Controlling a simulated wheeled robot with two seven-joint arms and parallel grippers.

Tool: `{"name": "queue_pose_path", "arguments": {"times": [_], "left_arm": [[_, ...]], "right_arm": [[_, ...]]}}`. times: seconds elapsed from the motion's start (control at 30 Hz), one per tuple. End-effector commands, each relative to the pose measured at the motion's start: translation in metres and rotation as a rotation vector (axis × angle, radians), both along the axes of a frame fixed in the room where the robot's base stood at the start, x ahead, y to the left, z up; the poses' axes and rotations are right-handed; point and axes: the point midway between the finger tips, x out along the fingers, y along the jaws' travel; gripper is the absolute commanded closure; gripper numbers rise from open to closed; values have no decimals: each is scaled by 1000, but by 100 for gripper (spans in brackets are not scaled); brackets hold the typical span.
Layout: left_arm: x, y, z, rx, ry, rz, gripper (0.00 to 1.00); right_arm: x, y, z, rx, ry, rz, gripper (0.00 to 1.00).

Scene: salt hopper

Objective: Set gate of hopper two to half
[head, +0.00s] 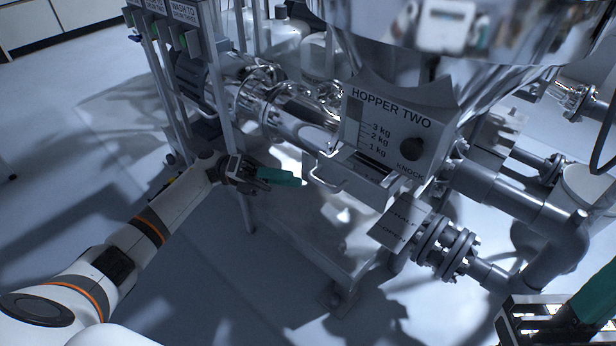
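Hopper two is the shiny steel vessel (480,45) at the top right, with a grey panel (385,122) lettered "HOPPER TWO". Below the panel is its slide gate, with a bar handle (322,181) facing left. A sloping scale plate (399,224) beside the gate reads "HALF" and another word, hard to read. The gate's exact setting cannot be read. My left gripper (284,177) has teal fingers seen edge-on, pointing at the handle from just left of it and apparently not touching. My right gripper (590,298) is partly cut off at the bottom right, away from the gate.
The panel carries a kg scale and a dark round knob (412,149). A flanged pipe (447,250) stands right of the scale plate. A steel frame post (222,90) and green switches (190,42) are above my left arm. Floor at the lower middle is clear.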

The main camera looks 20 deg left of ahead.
Motion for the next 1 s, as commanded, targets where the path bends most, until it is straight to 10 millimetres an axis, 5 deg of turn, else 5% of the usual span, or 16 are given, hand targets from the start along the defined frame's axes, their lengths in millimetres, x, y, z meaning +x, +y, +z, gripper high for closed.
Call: {"name": "queue_pose_path", "arguments": {"times": [0.3,0.87,1.0], "left_arm": [[1,39,-8,0,-2,0,68],[1,41,-8,-1,0,0,68],[8,38,-1,-32,63,55,68]], "right_arm": [[0,0,-4,-2,18,1,100],[1,0,-4,-3,20,0,100],[25,7,-4,-29,105,-4,100]]}}
